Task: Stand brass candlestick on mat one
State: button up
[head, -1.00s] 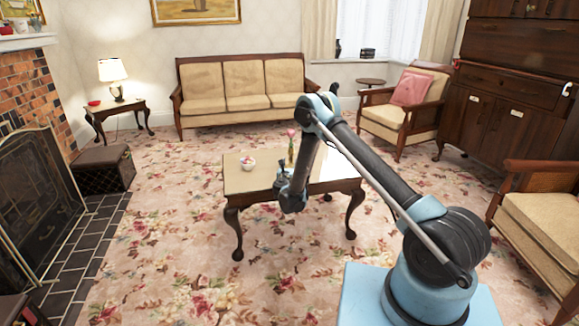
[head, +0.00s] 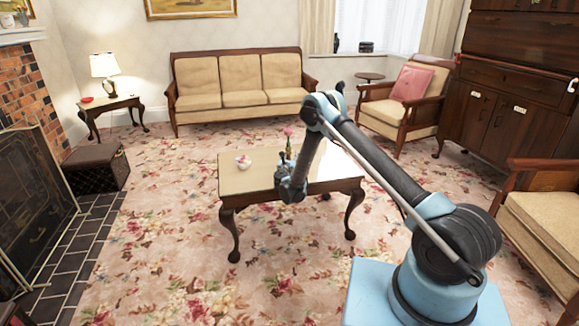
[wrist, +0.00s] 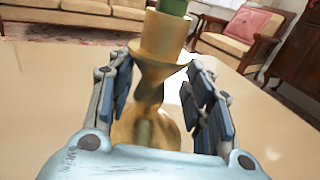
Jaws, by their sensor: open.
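The brass candlestick (wrist: 164,45) stands between the fingers of my gripper (wrist: 157,64) in the wrist view, with a green candle (wrist: 173,7) in its top. The fingers are apart on either side of it, with a gap visible at the right. Its round base is on the tabletop, partly hidden by my gripper body. I cannot make out a mat in either view.
A white bowl with red contents (head: 243,163) is on the table's left part. A pink flower (head: 288,131) rises behind my arm. A sofa (head: 238,88) stands beyond the table, and an armchair (head: 400,108) at the right. Carpet around the table is clear.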

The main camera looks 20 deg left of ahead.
jog(key=shift+s+a, duration=0.2)
jog(key=shift+a, duration=0.1)
jog(key=c, duration=1.1)
grip_shut()
jog(key=shift+a+r, duration=0.1)
